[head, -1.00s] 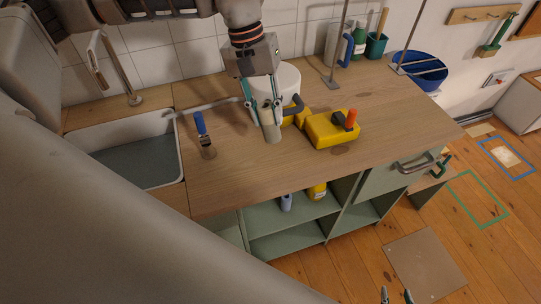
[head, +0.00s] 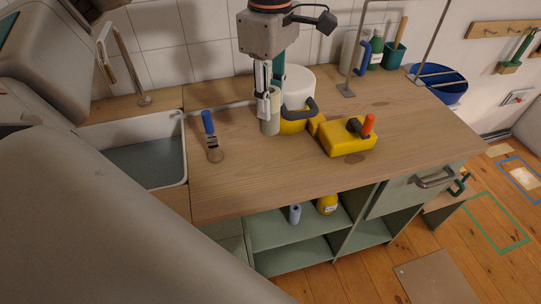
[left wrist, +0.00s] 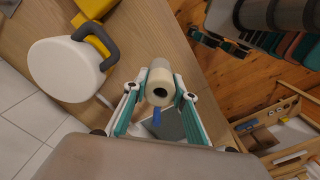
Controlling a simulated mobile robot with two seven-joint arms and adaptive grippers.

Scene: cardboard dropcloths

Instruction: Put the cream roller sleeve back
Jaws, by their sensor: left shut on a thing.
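The cream roller sleeve (head: 270,125) is a short pale hollow cylinder, held upright in the head view. My left gripper (head: 269,102) comes down from above and is shut on it, over the counter in front of the white round tub (head: 298,88). In the left wrist view the sleeve (left wrist: 158,80) sits between the two teal-and-white fingers (left wrist: 160,92), its dark open end showing. I cannot tell whether its lower end touches the counter. My right gripper is not in view.
A blue-handled brush (head: 209,130) lies left, beside the sink (head: 150,165). Yellow tools (head: 347,140) lie right. A thin metal stand (head: 346,90) rises behind. The shelves (head: 285,232) below hold a blue roll (head: 295,214) and yellow bottle (head: 327,204). The counter's front is clear.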

